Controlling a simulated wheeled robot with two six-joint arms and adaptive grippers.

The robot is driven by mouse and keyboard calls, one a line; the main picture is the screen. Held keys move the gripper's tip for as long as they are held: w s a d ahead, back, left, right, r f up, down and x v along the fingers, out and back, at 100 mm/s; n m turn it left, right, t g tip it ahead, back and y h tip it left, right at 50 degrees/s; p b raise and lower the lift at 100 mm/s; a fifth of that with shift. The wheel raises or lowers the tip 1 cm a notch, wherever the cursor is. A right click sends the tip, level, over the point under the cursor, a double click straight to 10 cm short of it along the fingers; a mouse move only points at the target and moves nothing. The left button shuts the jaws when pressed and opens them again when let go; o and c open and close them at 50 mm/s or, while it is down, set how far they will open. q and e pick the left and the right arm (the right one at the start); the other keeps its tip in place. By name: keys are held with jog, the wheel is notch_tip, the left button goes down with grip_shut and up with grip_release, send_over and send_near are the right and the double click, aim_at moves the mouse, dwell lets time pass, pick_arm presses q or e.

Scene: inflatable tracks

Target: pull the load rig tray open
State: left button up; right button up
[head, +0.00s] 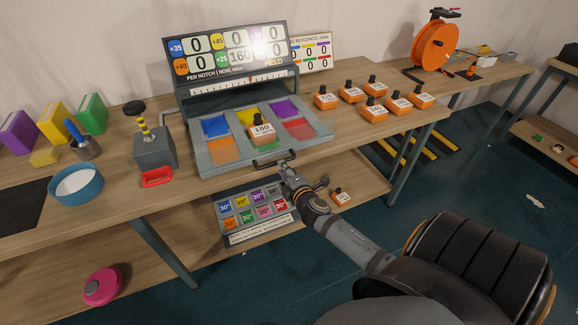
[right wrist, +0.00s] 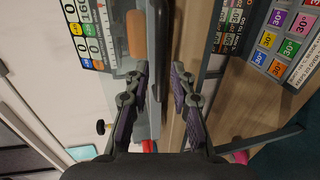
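The load rig tray (head: 221,163) is a grey tray with coloured pads, under a display board on the bench. A dark bar handle (head: 277,160) is on its front edge. An orange weight marked 180 (head: 262,132) stands on the tray. My right gripper (head: 288,172) is at the handle, just in front of the tray. In the right wrist view its fingers (right wrist: 160,75) are apart, and a dark bar, seemingly the handle (right wrist: 158,25), runs between them. I cannot tell whether they touch it. My left gripper is out of view.
The display board (head: 230,52) stands behind the tray. Several orange weights (head: 374,108) stand to its right. A grey block with a striped lever (head: 153,148) and a blue bowl (head: 77,185) are to the left. A lower shelf holds a panel of coloured tiles (head: 258,215).

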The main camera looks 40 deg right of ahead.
jog(key=v, duration=0.6)
dwell(0.3)
jog(key=s+d+f+m+g, duration=0.1)
jog(key=s+f+m+g, duration=0.2)
jog(key=f, duration=0.7)
jog(key=s+d+f+m+g, duration=0.1)
jog(key=s+f+m+g, duration=0.1)
jog(key=s+f, duration=0.6)
jog(key=s+d+f+m+g, duration=0.2)
jog(key=f+g, duration=0.1)
jog(key=f, duration=1)
jog(key=s+a+f+m+g+y, duration=0.1)
jog(key=s+a+f+m+g, duration=0.1)
jog(key=s+f, duration=0.3)
jog(key=s+a+f+m+g+y, duration=0.1)
jog(key=s+a+f, duration=0.4)
jog(key=s, duration=0.7)
jog(key=s+a+f+m+g+y, duration=0.1)
jog(key=s+a+f+m+g, duration=0.2)
jog(key=s+f+m, duration=0.2)
jog(key=s+f, duration=0.1)
jog(key=s, duration=0.2)
jog(key=shift+s+a+f, duration=0.15)
jog(key=shift+s+a, duration=0.05)
jog(key=shift+a, duration=0.2)
